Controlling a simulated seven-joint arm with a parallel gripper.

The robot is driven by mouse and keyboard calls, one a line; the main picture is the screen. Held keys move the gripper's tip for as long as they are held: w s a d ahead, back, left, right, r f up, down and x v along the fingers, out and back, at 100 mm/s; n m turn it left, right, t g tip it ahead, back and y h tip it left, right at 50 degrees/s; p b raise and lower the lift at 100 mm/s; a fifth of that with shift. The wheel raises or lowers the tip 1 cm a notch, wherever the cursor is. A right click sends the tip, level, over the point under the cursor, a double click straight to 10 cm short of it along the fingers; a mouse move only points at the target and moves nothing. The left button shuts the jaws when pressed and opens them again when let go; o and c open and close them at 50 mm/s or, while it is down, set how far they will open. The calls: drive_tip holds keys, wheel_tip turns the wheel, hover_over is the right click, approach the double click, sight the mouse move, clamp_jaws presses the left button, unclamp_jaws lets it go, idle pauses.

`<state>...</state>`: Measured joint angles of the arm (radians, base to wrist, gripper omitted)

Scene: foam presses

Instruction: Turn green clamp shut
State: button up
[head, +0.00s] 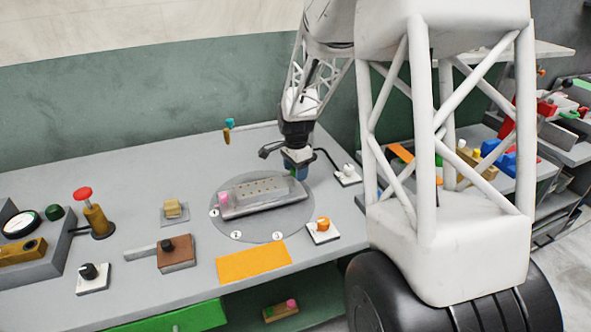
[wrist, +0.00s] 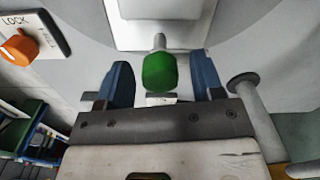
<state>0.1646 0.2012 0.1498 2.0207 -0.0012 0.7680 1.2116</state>
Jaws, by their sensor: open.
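The green clamp's rounded knob (wrist: 160,72) stands on a short grey stem in the wrist view. My gripper (wrist: 161,66) is open, with one blue finger on each side of the green knob and a visible gap on both sides. In the head view my gripper (head: 298,172) points down at the right end of a long grey press block (head: 262,198). The green knob cannot be made out there behind the gripper. A pink clamp knob (head: 224,199) is at the block's left end.
The block lies on a round grey disc (head: 240,230) with numbered marks. An orange LOCK knob (head: 322,224) on a white plate stands at the disc's right; it also shows in the wrist view (wrist: 18,47). An orange mat (head: 253,263) lies in front. A grey post (wrist: 243,84) stands right of the fingers.

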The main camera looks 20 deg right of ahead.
drive_tip(key=c, duration=0.9)
drive_tip(key=shift+n, duration=0.3)
drive_tip(key=n, duration=0.8)
drive_tip(key=shift+n, duration=0.4)
drive_tip(key=n, duration=0.4)
drive_tip(key=shift+n, duration=0.3)
drive_tip(key=n, duration=0.4)
